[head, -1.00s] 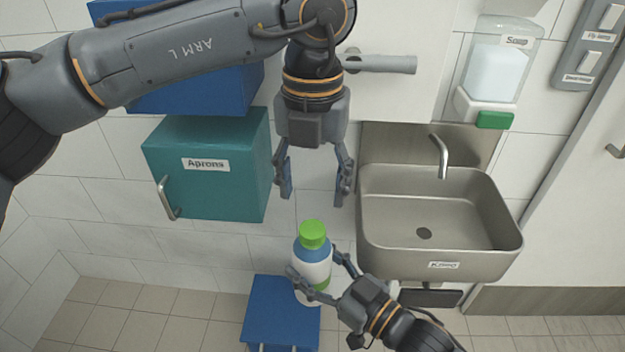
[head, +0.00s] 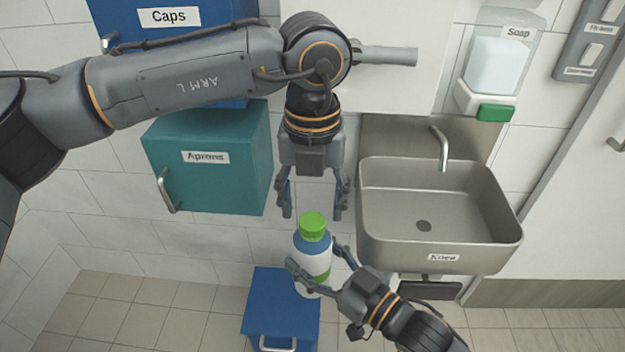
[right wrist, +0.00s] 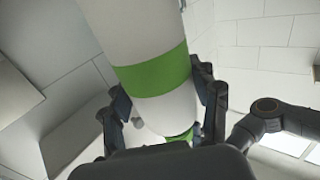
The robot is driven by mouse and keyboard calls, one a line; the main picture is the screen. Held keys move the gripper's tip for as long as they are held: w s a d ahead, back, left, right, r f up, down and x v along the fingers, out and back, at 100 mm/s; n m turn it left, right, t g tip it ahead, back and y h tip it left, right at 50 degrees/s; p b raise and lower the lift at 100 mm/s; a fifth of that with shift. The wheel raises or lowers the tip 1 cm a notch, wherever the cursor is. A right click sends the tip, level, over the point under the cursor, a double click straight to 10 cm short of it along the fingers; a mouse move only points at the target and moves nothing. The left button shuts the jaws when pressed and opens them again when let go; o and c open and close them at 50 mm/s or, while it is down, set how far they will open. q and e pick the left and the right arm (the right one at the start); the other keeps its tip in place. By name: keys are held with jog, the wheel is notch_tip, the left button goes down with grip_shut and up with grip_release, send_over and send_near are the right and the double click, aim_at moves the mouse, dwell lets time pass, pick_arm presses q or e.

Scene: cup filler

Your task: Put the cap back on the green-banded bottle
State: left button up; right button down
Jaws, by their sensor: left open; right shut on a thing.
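The bottle (head: 310,258) is upright in the head view, with a white body, a blue shoulder and a green band (head: 322,279). A green cap (head: 313,224) sits on its top; I cannot tell whether it is fully seated. My right gripper (head: 316,263) is shut on the bottle's body from the lower right. The right wrist view shows the white body and green band (right wrist: 151,74) between its fingers, but not the top. My left gripper (head: 311,212) is open and points down just above the cap, its fingertips either side, with no visible contact.
A blue box (head: 280,306) stands below the bottle. A teal Aprons cabinet (head: 235,150) hangs at left, under the blue Caps cabinet (head: 215,18). A steel sink (head: 440,240) is close on the right, with a soap dispenser (head: 493,75) above it.

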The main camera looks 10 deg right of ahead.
aim_at(314, 255)
pick_arm(q)
jog(key=shift+f, duration=1.4)
jog(key=shift+c, duration=0.2)
jog(key=c, duration=1.2)
jog(key=shift+o, duration=0.2)
jog(key=m, duration=1.7)
jog(key=shift+m, duration=0.3)
jog(key=m, duration=0.4)
jog(key=shift+m, duration=0.4)
jog(key=o, duration=1.4)
jog(key=shift+c, duration=0.2)
